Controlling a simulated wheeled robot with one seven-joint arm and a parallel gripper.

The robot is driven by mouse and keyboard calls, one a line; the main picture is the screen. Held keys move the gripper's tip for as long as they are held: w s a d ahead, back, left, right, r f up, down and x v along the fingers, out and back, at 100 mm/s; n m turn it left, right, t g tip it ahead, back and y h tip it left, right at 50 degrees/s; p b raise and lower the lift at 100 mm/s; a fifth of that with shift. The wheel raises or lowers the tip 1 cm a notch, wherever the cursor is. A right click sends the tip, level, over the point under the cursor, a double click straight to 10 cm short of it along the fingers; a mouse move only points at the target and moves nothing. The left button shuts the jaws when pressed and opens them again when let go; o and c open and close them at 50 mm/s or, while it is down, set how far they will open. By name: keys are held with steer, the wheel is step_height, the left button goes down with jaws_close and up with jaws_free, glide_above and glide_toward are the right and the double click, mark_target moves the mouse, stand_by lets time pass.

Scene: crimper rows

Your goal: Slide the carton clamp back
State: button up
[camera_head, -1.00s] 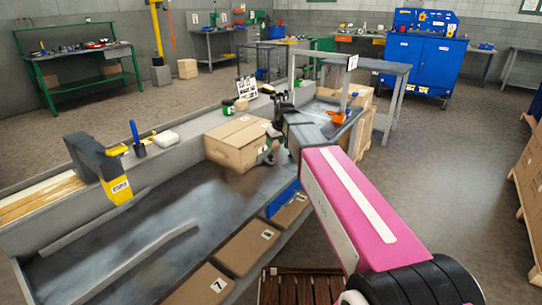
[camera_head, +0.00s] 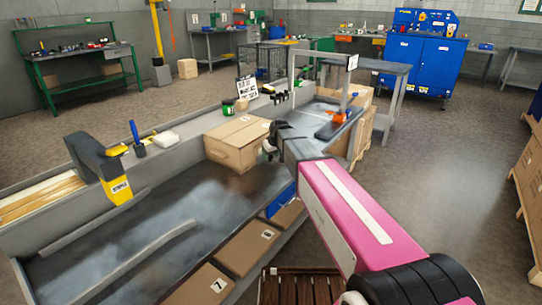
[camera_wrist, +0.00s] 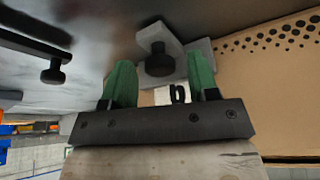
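A closed brown carton (camera_head: 238,146) stands on the dark bench deck in the head view, left of my arm's end. In the wrist view a speckled brown cardboard face (camera_wrist: 275,90) fills the right side. My gripper (camera_wrist: 160,78) has two green fingers spread apart with nothing pinched between them. A dark round knob (camera_wrist: 159,62) on a pale grey bracket (camera_wrist: 155,36), which looks like the carton clamp, lies just beyond and between the fingertips. I cannot tell whether they touch. In the head view my arm hides most of the gripper and clamp.
A second dark knob (camera_wrist: 53,74) hangs at the left in the wrist view. A yellow-tipped tape dispenser (camera_head: 118,188) stands on the bench's left wall. Flat cartons (camera_head: 245,246) line the front edge. A grey metal frame (camera_head: 291,75) rises beyond my arm.

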jaws_close()
steer(key=s+d, duration=0.2)
steer(key=d, duration=0.1)
steer(key=s+d, duration=0.2)
steer(key=d, duration=0.1)
steer(key=s+d, duration=0.2)
steer(key=d, duration=0.1)
steer(key=shift+s+d, duration=0.25)
steer(key=shift+d, duration=0.05)
steer(key=shift+o, duration=1)
jaws_free()
steer(key=v, duration=1.1)
steer(key=shift+s+d+f, duration=0.1)
steer(key=shift+f, duration=0.05)
